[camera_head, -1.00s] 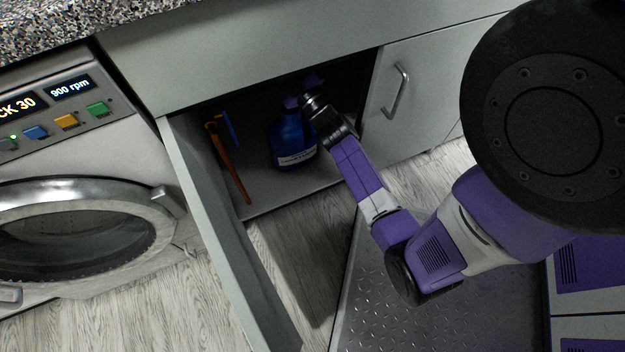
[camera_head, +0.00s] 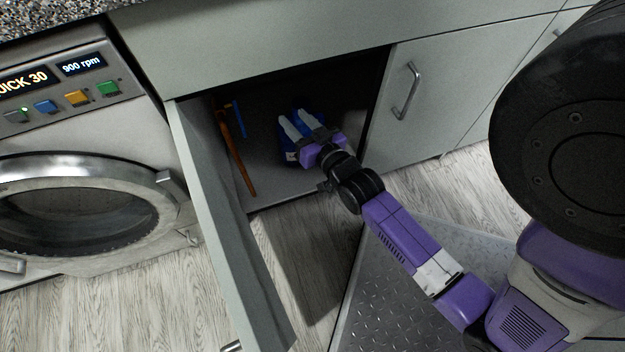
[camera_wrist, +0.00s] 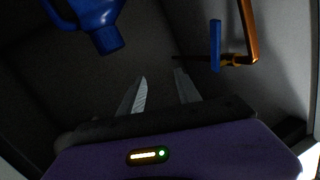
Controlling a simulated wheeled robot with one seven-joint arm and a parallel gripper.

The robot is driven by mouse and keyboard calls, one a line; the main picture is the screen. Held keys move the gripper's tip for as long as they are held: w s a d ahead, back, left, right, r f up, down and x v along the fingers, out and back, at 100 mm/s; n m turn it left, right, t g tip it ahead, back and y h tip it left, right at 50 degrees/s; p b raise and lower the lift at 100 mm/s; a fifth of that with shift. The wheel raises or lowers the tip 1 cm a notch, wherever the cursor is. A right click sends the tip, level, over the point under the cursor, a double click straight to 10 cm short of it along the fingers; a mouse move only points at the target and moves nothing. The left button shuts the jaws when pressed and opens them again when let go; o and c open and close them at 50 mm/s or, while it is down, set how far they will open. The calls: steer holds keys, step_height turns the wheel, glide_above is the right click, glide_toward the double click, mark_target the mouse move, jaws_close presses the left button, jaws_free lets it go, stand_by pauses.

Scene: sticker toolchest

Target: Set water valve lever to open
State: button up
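The water valve lever is a thin blue bar (camera_head: 239,119) on an orange-brown pipe (camera_head: 238,160), inside the open cabinet at its left. In the wrist view the lever (camera_wrist: 215,45) is at upper right, crossing a short dark stretch of pipe and lying roughly parallel to the longer copper stretch (camera_wrist: 250,30). My gripper (camera_head: 294,119) is at the cabinet opening, right of the lever and apart from it. In the wrist view its two fingers (camera_wrist: 161,76) are spread with nothing between them.
A blue bottle (camera_head: 285,143) stands in the cabinet, partly hidden behind my gripper; it also shows at upper left of the wrist view (camera_wrist: 95,12). The open cabinet door (camera_head: 222,220) bounds the left side. A washing machine (camera_head: 75,205) stands further left.

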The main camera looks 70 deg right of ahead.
steer(key=s+a+f+y, duration=0.3)
steer(key=s+a, duration=0.2)
steer(key=a, duration=0.4)
steer(key=s+a+f+g+y+b, duration=0.1)
steer(key=s+a+f+y, duration=0.2)
steer(key=a, duration=0.7)
steer(key=shift+s+a+y, duration=0.3)
steer(key=shift+s+y, duration=0.5)
steer(key=shift+s, duration=0.3)
steer(key=shift+c, duration=0.2)
